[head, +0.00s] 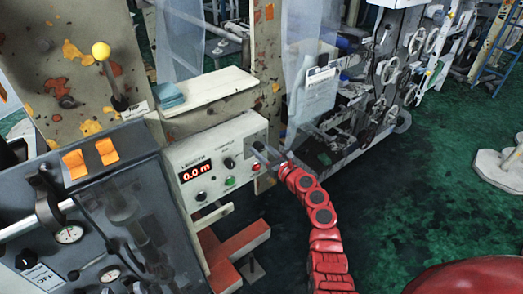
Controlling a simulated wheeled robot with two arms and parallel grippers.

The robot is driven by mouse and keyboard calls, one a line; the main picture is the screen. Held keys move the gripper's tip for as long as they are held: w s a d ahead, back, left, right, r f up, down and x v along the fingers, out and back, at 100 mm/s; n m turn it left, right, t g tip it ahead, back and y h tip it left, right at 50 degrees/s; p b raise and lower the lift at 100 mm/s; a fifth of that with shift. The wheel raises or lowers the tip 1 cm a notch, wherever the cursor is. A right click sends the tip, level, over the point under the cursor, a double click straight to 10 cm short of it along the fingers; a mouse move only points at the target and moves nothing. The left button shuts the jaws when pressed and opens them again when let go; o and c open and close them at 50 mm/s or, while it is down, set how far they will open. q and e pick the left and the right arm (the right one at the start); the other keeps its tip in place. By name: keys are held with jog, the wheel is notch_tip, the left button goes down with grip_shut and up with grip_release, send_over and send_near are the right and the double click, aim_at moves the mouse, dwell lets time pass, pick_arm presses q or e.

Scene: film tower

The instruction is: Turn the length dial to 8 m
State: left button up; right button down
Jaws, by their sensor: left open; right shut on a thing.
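The control panel (212,188) is a pale box on the machine's front. Its red display (195,172) reads 0.0 m under the word LENGTH. A black knob (229,163) sits in the middle of the panel, apart from my gripper. My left gripper is not in view.
A white shelf (212,91) juts out above the panel. A grey cabinet with gauges (95,225) stands at the left. The green floor (420,190) at right is largely clear.

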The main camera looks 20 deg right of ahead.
jog(key=shift+n, duration=0.3)
jog(key=n+b, duration=0.2)
jog(key=n, duration=0.2)
jog(key=shift+f+b, duration=0.2)
jog(key=shift+b, duration=0.2)
jog(key=n+b, duration=0.3)
jog(key=n, duration=0.1)
jog(key=shift+n+b, duration=0.35)
jog(key=shift+n, duration=0.05)
jog(key=n+b, duration=1.1)
jog(key=b, duration=0.1)
jog(key=n+b, duration=1.1)
jog(key=b, duration=0.4)
jog(key=shift+n, duration=0.3)
jog(key=shift+r+n+b, duration=0.1)
jog(key=shift+n+b, duration=0.85)
jog(key=shift+n, duration=0.15)
jog(key=shift+r+n+b, duration=0.15)
jog(key=shift+n+b, duration=0.5)
jog(key=shift+n, duration=0.15)
